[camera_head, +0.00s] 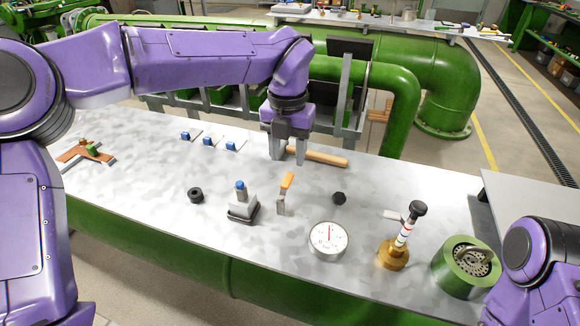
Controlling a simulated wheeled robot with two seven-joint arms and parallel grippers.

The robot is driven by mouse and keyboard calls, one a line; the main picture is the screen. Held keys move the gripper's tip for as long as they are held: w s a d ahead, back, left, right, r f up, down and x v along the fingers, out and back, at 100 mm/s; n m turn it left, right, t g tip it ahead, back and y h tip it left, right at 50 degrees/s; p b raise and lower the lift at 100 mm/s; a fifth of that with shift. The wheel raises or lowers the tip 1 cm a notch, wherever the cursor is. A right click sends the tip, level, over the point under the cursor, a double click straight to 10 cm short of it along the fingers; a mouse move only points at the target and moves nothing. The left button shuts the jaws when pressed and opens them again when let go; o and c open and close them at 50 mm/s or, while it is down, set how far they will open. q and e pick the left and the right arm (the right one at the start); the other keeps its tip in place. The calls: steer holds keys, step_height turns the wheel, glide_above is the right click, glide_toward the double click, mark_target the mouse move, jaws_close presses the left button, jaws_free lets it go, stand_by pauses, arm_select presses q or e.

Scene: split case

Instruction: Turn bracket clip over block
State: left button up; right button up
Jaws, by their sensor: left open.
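I cannot tell for sure which piece is the bracket clip. A small upright grey block with a tilted orange lever (286,182) stands mid-table. To its left is a stepped grey block (242,205) with a blue top on a dark base. At the far left, a brown bracket-like piece (76,153) with a grey bar and a green part lies flat. My left gripper (288,158) points down, open, behind the orange lever and beside a wooden handle (322,156). I see nothing between its fingers. My right arm shows at the lower right, but its gripper is out of view.
A round gauge (328,240), a brass fitting (393,254) with a striped rod, and a green cylinder (466,266) stand front right. A black ring (195,195) and a black knob (339,198) lie mid-table. Blue pieces (208,141) sit at the back. The left-centre table is clear.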

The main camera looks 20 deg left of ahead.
mark_target(288, 177)
arm_select(q)
steer(key=f, duration=0.5)
steer(key=shift+w, duration=0.3)
steer(key=shift+s+f, duration=0.15)
steer(key=shift+f, duration=0.2)
jaws_close()
steer(key=shift+a, duration=0.1)
